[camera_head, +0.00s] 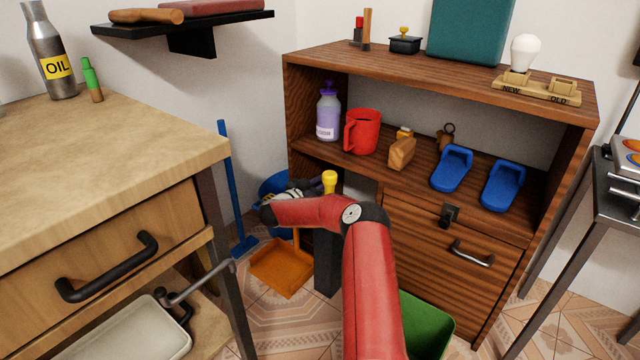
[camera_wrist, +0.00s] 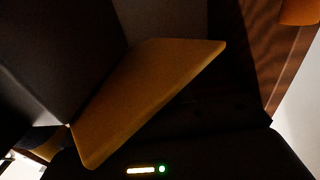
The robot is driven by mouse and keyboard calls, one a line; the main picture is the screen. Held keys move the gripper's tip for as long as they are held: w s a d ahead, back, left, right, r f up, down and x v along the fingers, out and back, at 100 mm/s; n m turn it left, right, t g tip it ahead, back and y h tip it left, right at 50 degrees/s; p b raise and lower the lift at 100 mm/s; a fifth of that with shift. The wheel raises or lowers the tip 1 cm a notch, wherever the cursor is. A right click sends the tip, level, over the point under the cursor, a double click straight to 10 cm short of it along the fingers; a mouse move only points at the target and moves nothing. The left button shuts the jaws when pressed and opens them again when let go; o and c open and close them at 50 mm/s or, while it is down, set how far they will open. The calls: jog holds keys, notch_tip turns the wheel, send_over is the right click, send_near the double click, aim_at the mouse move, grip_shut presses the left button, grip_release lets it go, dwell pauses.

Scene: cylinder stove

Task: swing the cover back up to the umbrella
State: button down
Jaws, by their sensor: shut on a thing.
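My gripper (camera_head: 284,198) is low in the gap between the workbench and the wooden cabinet, beyond the end of my red arm. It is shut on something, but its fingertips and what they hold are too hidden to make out. A dark upright post (camera_head: 327,262) stands just right of it, with a yellow knob (camera_head: 330,180) showing above my arm. I cannot tell whether these belong to the umbrella or its cover. The dim wrist view shows a flat yellow-orange slab (camera_wrist: 150,95) slanting close to the camera, between dark surfaces; I cannot tell what it is.
A blue broom (camera_head: 230,180), an orange dustpan (camera_head: 283,268) and a blue rounded object (camera_head: 272,186) crowd the gap. The workbench (camera_head: 110,150) bounds it left, the cabinet (camera_head: 440,225) right. A green bin (camera_head: 428,325) stands by my arm. A drawer handle (camera_head: 108,270) juts out.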

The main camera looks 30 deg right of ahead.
jog(key=shift+s+d+f+m+g+p, duration=0.15)
jog(key=shift+m+g+p, duration=0.15)
jog(key=shift+g, duration=0.2)
jog(key=shift+s+d+r+m+g+p, duration=0.1)
jog(key=shift+s+m+g+p, duration=0.05)
jog(key=shift+m+g, duration=0.3)
jog(key=c, duration=1.2)
grip_release()
jog(key=shift+c, duration=0.2)
jog(key=a, duration=0.5)
jog(key=s+a, duration=0.1)
jog(key=a, duration=0.1)
jog(key=shift+a+p, duration=0.4)
